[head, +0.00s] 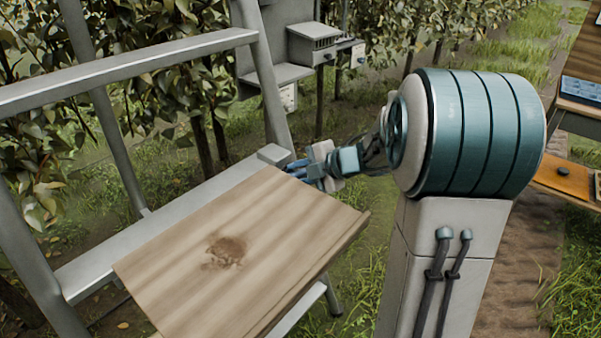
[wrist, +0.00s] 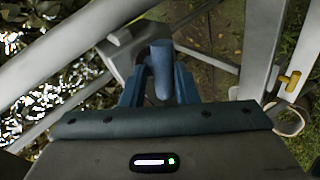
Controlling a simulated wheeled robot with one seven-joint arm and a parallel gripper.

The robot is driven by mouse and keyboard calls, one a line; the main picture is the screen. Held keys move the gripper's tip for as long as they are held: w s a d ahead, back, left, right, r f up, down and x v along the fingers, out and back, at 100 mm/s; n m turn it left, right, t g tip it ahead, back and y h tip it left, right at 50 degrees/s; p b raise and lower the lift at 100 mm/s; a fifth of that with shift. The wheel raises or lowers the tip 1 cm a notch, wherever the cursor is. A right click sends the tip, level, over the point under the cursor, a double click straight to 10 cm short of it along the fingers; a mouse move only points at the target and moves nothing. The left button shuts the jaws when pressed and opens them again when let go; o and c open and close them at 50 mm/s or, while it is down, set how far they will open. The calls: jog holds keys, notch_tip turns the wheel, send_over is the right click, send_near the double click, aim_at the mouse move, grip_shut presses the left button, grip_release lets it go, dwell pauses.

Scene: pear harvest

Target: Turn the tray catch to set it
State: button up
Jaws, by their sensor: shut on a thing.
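The wooden tray (head: 180,275) with a dark brown stain is held on a grey metal frame, its surface sloping in the head view. At its far corner, my gripper (head: 295,167) reaches in from the right beside a grey block (head: 274,154). In the wrist view, my gripper (wrist: 159,82) has its two blue fingers closed on either side of a blue rounded handle, the tray catch (wrist: 161,68). The catch stands out from a grey mount (wrist: 127,44). In the head view my gripper largely hides the catch, and its exact angle is hard to tell.
Grey frame bars (head: 130,68) run at left and behind the tray. A grey post with boxes (head: 312,43) stands beyond my gripper. A wooden table (head: 567,180) with a dark round object is at far right. Leafy trees line the back. A yellow piece (wrist: 290,80) shows on a post at right.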

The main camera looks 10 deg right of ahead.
jog(key=shift+f, duration=0.15)
jog(key=o, duration=0.9)
jog(key=shift+o, duration=0.2)
jog(key=shift+s+d+r, duration=0.15)
jog(key=shift+r, duration=0.1)
jog(key=p+v, duration=0.2)
jog(key=v, duration=1.1)
jog(key=shift+d+p, duration=0.15)
jog(key=shift+p, duration=0.15)
jog(key=shift+s+f, duration=0.1)
jog(key=shift+c, duration=0.3)
